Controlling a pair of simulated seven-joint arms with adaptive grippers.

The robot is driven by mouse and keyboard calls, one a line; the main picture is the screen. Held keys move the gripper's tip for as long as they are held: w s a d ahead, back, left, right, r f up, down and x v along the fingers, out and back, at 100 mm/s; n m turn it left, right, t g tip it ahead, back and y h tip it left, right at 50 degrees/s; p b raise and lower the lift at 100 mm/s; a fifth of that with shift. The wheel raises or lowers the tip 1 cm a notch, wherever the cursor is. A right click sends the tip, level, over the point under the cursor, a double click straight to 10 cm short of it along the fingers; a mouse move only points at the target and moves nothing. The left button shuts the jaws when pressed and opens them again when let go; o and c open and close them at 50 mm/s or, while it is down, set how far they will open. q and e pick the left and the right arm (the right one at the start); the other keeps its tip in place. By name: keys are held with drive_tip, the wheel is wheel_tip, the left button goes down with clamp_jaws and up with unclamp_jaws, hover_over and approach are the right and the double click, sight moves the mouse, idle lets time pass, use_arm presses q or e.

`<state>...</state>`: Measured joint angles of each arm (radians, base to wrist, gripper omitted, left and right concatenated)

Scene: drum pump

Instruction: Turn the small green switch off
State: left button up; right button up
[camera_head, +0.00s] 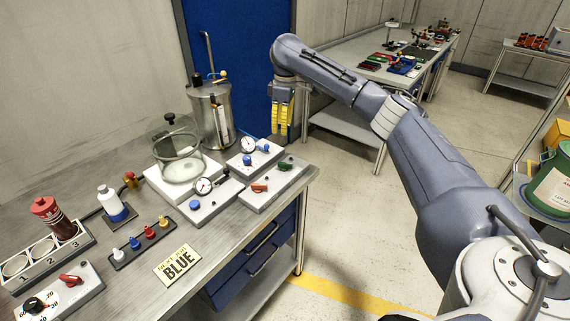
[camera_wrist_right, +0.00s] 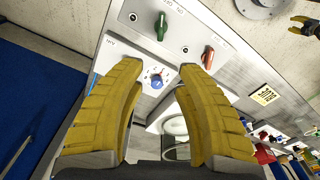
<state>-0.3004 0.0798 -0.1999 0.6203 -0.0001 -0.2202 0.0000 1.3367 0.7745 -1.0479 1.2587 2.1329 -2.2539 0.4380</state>
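The small green switch (camera_head: 285,166) sits on a white switch box (camera_head: 272,203) near the right end of the workbench, with a red switch (camera_head: 260,188) beside it. In the right wrist view the green switch (camera_wrist_right: 161,25) is beyond the fingertips, near the top, and the red switch (camera_wrist_right: 208,57) is to its right. My right gripper (camera_head: 282,131) is above and behind the box, fingers pointing down. In the right wrist view its yellow fingers (camera_wrist_right: 160,68) are apart with nothing between them, not touching the switch.
A gauge box with a blue knob (camera_head: 249,160) adjoins the switch box, close to my right gripper. A glass chamber (camera_head: 179,158) and a steel tank (camera_head: 211,116) stand to the left. A "BLUE" sign (camera_head: 178,265) lies in front. Open floor is right of the bench.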

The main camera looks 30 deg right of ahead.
drive_tip(key=r, duration=0.1)
approach(285, 163)
drive_tip(key=shift+g+h, duration=0.3)
drive_tip(key=f, duration=1)
drive_tip(key=shift+w+a, duration=0.2)
drive_tip(key=shift+w, duration=0.1)
drive_tip(key=shift+o, duration=0.4)
clamp_jaws()
